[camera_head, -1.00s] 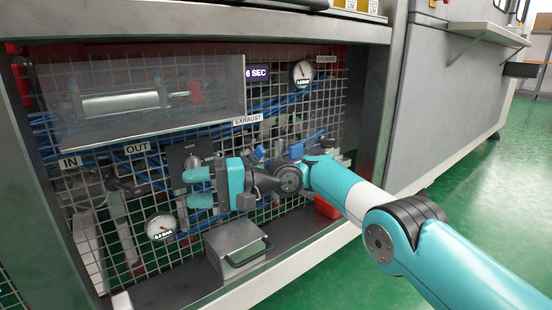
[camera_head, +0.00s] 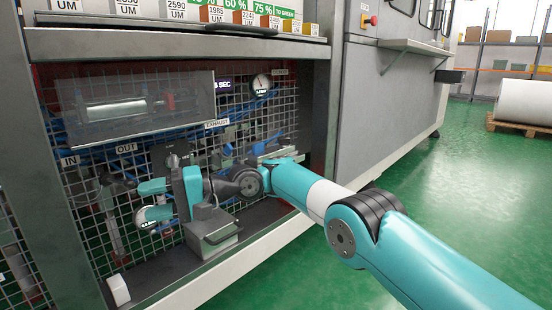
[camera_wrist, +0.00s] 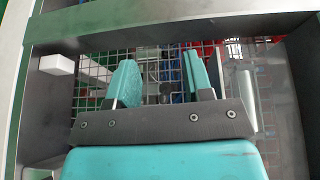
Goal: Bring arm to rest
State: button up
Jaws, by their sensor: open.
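My gripper (camera_head: 152,201) is the teal end of my arm, inside the open machine bay in front of the wire mesh panel (camera_head: 92,215). Its two teal fingers point left in the head view and stand apart with nothing between them. In the wrist view my gripper (camera_wrist: 158,85) also shows open and empty, with mesh behind the fingers. My arm reaches in from the lower right, bent at the elbow.
A clear cover (camera_head: 135,108) over a cylinder hangs above my gripper. A gauge (camera_head: 262,83) is on the mesh. The bay's right post (camera_head: 325,100) stands behind my arm. A small white block (camera_head: 118,290) lies at the front left. Green floor (camera_head: 440,200) is open at right.

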jog(key=d+r+t+h+p, duration=0.4)
jog(key=d+r+t+p, duration=0.25)
jog(key=d+r, duration=0.75)
jog(key=s+d+r+n+h+p, duration=0.15)
jog(key=s+d+h+p, duration=0.65)
jog(key=s+d, duration=1.55)
notch_tip(320, 180, up, 37)
jog(key=s+p, duration=0.1)
jog(key=p, duration=3.7)
jog(key=shift+s+f+n, duration=0.15)
jog(key=shift+n, duration=0.3)
